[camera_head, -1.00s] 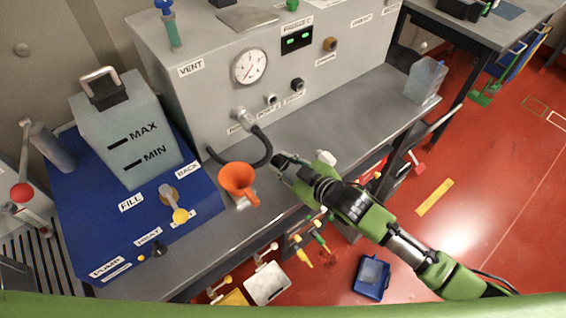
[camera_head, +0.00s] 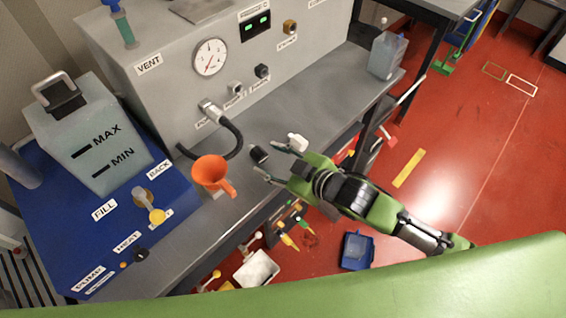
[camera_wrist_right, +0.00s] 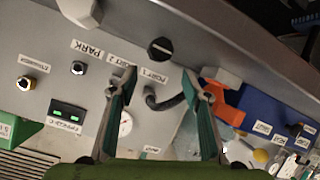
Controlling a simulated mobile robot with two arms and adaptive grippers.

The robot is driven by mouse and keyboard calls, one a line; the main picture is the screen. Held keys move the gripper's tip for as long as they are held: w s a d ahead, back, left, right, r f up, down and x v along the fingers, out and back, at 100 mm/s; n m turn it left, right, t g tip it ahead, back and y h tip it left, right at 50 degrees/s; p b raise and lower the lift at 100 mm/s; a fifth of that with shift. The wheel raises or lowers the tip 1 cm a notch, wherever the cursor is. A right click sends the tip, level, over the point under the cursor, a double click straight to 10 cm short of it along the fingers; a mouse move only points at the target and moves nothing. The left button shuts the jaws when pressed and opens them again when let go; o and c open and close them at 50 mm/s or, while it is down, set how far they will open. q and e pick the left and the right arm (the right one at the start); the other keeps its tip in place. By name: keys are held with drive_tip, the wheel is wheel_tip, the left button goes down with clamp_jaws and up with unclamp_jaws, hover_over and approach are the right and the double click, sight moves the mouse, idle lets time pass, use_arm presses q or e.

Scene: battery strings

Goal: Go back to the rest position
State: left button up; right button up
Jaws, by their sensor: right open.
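My right gripper (camera_head: 275,160) is over the bench, right of the orange funnel. Its two fingers are apart, with nothing between them in the head view. A small black cylinder (camera_head: 258,155) is on the bench just left of the fingertips, apart from them. In the right wrist view the gripper (camera_wrist_right: 162,80) shows two wide-spread teal fingers, and a round black part (camera_wrist_right: 160,48) shows beyond them. A small white piece (camera_head: 297,142) shows at the gripper's upper side; I cannot tell whether it touches. My left gripper is not in view.
The orange funnel (camera_head: 212,172) stands beside the blue base (camera_head: 60,225) with its tank (camera_head: 95,140). A black hose (camera_head: 238,140) loops from the grey machine (camera_head: 165,95). Red floor is open at right.

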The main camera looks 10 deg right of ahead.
drive_tip(key=v, duration=0.5)
drive_tip(key=s+d+f+m+g+h, duration=0.3)
drive_tip(key=s+d+f+m+h, duration=0.15)
drive_tip(key=s+d, duration=0.4)
drive_tip(key=s+d+f+m+g+h, duration=0.35)
drive_tip(key=s+d+f+m, duration=0.2)
drive_tip(key=s, duration=0.65)
wheel_tip(320, 180, down, 25)
drive_tip(key=g+b, duration=0.1)
drive_tip(key=s+d+f+g+b, duration=0.1)
drive_tip(key=s+d+f, duration=0.2)
drive_tip(key=s+f, duration=1.5)
drive_tip(key=shift+f+n+g, duration=0.3)
drive_tip(key=shift+f+g, duration=0.05)
drive_tip(key=shift+f, duration=0.15)
